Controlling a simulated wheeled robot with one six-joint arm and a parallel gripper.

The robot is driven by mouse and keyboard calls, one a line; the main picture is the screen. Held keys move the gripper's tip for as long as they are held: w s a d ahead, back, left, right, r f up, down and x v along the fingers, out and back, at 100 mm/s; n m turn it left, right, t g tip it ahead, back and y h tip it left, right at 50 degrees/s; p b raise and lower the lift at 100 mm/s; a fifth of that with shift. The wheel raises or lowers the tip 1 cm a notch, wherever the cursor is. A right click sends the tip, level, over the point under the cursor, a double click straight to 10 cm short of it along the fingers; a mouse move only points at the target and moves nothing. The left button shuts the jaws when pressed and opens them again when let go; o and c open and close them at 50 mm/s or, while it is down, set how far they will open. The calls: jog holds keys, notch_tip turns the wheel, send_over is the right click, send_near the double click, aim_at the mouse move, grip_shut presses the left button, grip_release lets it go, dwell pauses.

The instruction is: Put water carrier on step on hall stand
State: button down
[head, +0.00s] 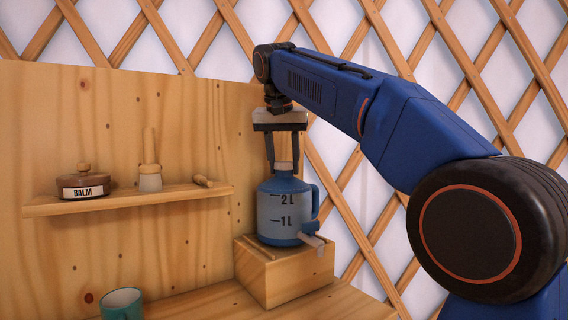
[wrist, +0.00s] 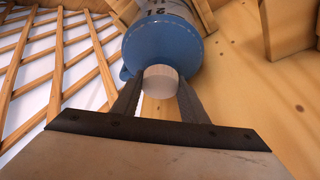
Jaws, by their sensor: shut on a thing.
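The water carrier (head: 284,212) is a blue jug with a grey panel marked 2L and 1L, a side handle and a small tap at its lower right. It is upright at the step (head: 290,275), a wooden block on the hall stand (head: 175,305). Its base appears to rest on the step's top. My gripper (head: 284,168) comes from above, its two fingers shut on the pale cap at the carrier's top. In the wrist view the carrier (wrist: 165,45) lies beyond the fingers (wrist: 160,88), with the cap between them.
A teal mug (head: 122,304) stands at the lower left. A lattice wall (head: 340,195) is behind and to the right.

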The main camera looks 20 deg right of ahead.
jog(key=shift+f, duration=0.4)
dwell(0.4)
jog(key=shift+c, duration=1.8)
grip_release()
jog(key=shift+f, duration=0.1)
jog(key=shift+w+v, duration=0.15)
jog(key=shift+v, duration=1.55)
jog(key=shift+w+v, duration=0.15)
jog(key=shift+v, duration=1.55)
jog(key=shift+d+r, duration=0.15)
jog(key=shift+r, duration=0.05)
